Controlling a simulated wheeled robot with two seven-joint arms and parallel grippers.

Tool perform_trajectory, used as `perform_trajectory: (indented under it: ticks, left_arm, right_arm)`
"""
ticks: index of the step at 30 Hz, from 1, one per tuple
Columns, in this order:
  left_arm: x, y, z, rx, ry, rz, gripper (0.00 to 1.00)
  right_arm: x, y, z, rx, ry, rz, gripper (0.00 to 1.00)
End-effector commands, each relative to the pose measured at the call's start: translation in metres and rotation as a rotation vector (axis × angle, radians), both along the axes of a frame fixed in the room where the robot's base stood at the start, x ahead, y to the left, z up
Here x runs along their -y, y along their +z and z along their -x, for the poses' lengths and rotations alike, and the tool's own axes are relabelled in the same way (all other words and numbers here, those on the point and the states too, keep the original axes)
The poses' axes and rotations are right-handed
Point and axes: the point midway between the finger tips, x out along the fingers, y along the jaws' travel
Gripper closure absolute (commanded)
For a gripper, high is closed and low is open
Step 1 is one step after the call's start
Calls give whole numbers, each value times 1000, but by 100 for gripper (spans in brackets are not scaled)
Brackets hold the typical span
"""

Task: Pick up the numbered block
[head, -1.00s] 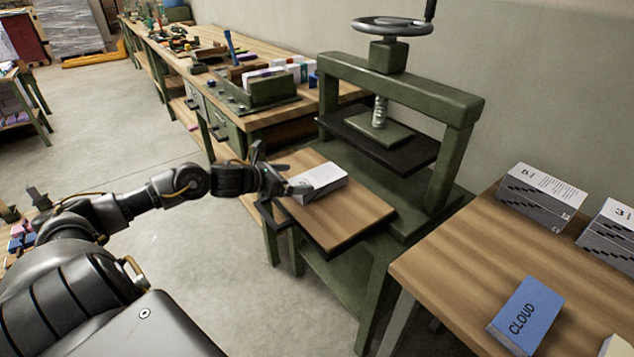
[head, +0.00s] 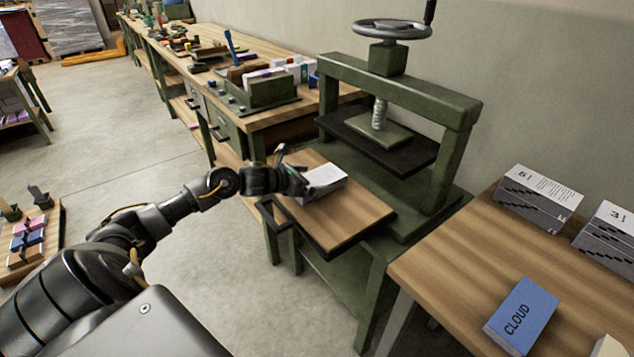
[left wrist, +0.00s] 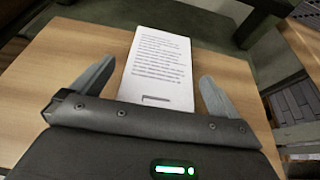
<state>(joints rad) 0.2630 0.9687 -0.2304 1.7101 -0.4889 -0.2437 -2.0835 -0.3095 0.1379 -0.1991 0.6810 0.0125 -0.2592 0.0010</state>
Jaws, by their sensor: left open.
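A white block of printed pages (head: 325,181) lies on the wooden pull-out board of the green press. In the left wrist view the block (left wrist: 158,65) shows lines of text on top, and no number can be read there. My left gripper (head: 298,180) is open at the block's left end. In the left wrist view the gripper's fingers (left wrist: 155,90) stand apart on either side of the block's near end, with gaps visible. My right gripper is not in view.
The green press (head: 455,110) rises behind the board (head: 350,220). At right, a wooden table (head: 450,265) holds two page blocks numbered 5 (head: 537,198) and 3 (head: 610,230), and a blue CLOUD book (head: 520,315). A cluttered workbench (head: 300,115) runs along the wall.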

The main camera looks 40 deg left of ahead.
Motion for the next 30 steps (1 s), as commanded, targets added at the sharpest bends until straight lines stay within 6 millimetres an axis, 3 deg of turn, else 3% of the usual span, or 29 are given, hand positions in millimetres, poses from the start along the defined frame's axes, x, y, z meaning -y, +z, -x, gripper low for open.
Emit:
perform_trajectory:
  ticks: [2, 15, 25, 30]
  left_arm:
    - [0, 0, 0, 0, 0, 0, 0]
    - [-1, 1, 0, 3, 1, 0, 55]
    - [-1, 6, 0, 3, 1, 0, 55]
    - [-1, 24, 0, 7, -1, -3, 55]
  right_arm:
    - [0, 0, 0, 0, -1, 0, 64]
    - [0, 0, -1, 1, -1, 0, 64]
    - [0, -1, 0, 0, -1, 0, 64]
    - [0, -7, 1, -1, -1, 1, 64]
